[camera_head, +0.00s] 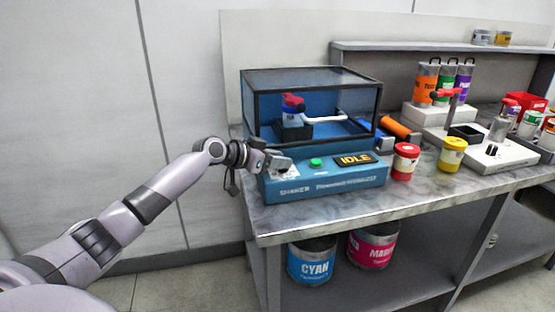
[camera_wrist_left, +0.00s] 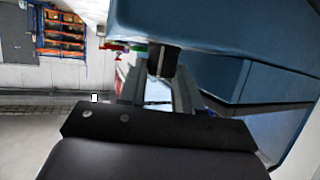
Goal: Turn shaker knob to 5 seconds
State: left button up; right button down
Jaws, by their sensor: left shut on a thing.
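The blue shaker machine (camera_head: 335,190) stands at the left end of the bench, with a framed clear enclosure above its front panel. The panel has a green button (camera_head: 315,162) and a display (camera_head: 356,160) reading IDLE. My left gripper (camera_head: 284,164) is at the left part of this panel, where it covers the knob's place in the head view. In the left wrist view, the gripper (camera_wrist_left: 160,80) is shut on a small dark knob (camera_wrist_left: 163,62) against the blue body. The dial marks and the knob's setting cannot be read. My right gripper is not in view.
A red-lidded jar (camera_head: 405,162) and a yellow jar (camera_head: 452,155) stand right of the machine. Orange, green and purple bottles (camera_head: 447,82) stand further back. Cyan (camera_head: 311,262) and magenta (camera_head: 373,247) buckets are on the lower shelf. The bench's front strip is clear.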

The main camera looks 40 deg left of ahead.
pick_arm(q)
jog(key=shift+d+r+n+y+p, duration=0.15)
jog(key=shift+n+y+p, duration=0.5)
jog(key=shift+p, duration=0.35)
jog(key=shift+n+t+y+p, duration=0.3)
jog(key=shift+n+y+p, duration=0.15)
jog(key=shift+n+y, duration=0.3)
jog(key=shift+d+f+n+y, duration=0.1)
jog(key=shift+d+n+y, duration=0.1)
jog(key=shift+n+y, duration=1.05)
jog(key=shift+d+f+n+y, duration=0.1)
jog(key=shift+d+n+y, duration=0.05)
jog(key=shift+n+y, duration=1.1)
jog(key=shift+y, duration=0.7)
jog(key=o, duration=0.8)
jog(key=shift+c, duration=0.2)
jog(key=shift+s, duration=0.1)
